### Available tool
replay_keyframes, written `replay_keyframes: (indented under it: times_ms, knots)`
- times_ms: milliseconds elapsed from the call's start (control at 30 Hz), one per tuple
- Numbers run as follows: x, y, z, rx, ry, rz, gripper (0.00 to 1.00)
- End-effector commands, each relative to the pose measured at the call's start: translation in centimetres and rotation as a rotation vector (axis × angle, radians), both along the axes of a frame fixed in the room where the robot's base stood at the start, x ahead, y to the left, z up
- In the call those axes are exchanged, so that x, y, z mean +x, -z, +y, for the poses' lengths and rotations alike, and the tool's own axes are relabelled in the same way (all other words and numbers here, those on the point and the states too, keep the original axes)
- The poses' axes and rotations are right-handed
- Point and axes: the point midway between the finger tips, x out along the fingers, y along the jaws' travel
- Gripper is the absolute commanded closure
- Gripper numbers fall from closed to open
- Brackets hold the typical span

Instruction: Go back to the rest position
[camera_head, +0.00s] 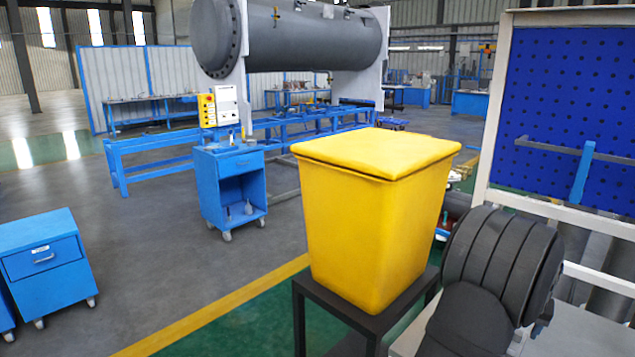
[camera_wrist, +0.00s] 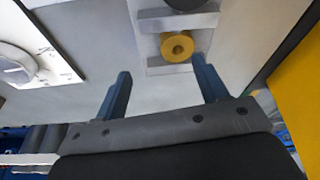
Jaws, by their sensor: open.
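My gripper (camera_wrist: 161,66) shows in the wrist view, its two blue fingers spread apart with nothing between them. Beyond the fingertips, a yellow round part with a dark hole in its middle (camera_wrist: 177,46) sits on a pale grey plate (camera_wrist: 150,70). It appears apart from the fingers, closer to the right one. A dark round part (camera_wrist: 188,3) is cut off at the top edge above it.
A yellow lidded bin (camera_head: 370,225) stands on a black stand (camera_head: 366,320), left of my arm; a yellow surface (camera_wrist: 298,80) fills the wrist view's right edge. A white-framed blue pegboard (camera_head: 570,90) stands at right. A blue cart (camera_head: 232,185) is farther back, with open floor left.

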Motion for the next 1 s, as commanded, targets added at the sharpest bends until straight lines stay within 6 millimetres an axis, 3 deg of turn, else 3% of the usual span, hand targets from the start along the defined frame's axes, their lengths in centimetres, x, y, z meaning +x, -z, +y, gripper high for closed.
replay_keyframes:
  times_ms: [467,1000]
  knots:
    - [-8.1,-5.0,-2.2,-0.002,0.001,-0.001,0.34]
    - [-18.5,-4.5,-5.1,0.003,0.282,0.005,0.34]
